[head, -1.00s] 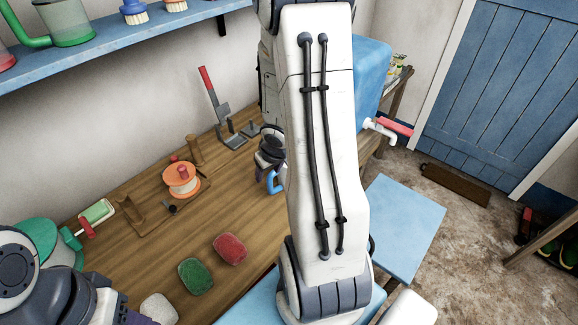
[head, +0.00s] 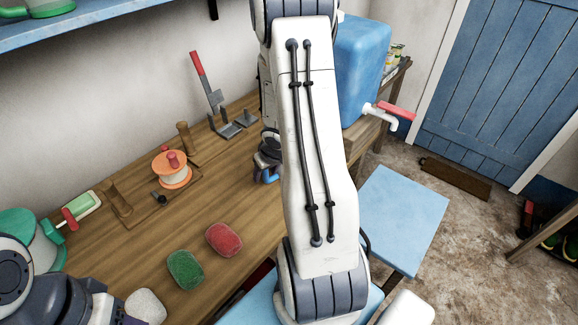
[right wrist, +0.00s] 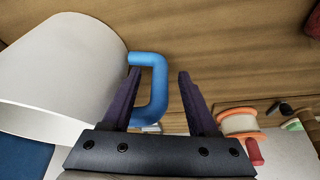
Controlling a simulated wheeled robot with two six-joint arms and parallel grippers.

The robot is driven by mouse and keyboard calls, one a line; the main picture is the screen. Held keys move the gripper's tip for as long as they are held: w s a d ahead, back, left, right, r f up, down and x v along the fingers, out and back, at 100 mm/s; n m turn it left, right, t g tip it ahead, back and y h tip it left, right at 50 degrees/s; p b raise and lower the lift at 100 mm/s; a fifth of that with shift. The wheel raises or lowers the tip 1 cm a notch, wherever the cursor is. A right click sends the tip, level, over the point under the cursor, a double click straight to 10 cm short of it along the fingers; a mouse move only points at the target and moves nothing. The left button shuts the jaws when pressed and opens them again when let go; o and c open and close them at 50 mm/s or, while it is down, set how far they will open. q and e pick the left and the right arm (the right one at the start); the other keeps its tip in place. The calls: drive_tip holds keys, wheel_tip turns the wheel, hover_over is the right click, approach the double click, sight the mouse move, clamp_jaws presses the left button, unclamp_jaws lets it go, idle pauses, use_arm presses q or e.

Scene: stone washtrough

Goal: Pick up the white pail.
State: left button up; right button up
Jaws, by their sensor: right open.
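The white pail (right wrist: 60,75) fills the left of the right wrist view, tilted in the picture, with its blue handle (right wrist: 161,88) on its right side. My right gripper (right wrist: 159,73) is open, its dark fingers on either side of the handle's outer bar; I cannot tell whether they touch it. In the head view my right arm hides the pail's body; only a bit of the blue handle (head: 267,178) shows just below the right gripper (head: 266,158). My left gripper (head: 128,317) is mostly cut off at the lower left edge; its jaws cannot be judged.
On the wooden counter (head: 215,195) lie a red sponge (head: 223,240), a green sponge (head: 185,268) and an orange-rimmed spool (head: 172,170). A red-handled tool (head: 205,85) stands behind. A blue tank with a tap (head: 362,75) and a blue stool (head: 403,220) are to the right.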

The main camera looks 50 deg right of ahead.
drive_tip(key=shift+w+f, duration=0.15)
drive_tip(key=shift+f, duration=0.2)
drive_tip(key=shift+r, duration=0.1)
clamp_jaws()
idle(1.1)
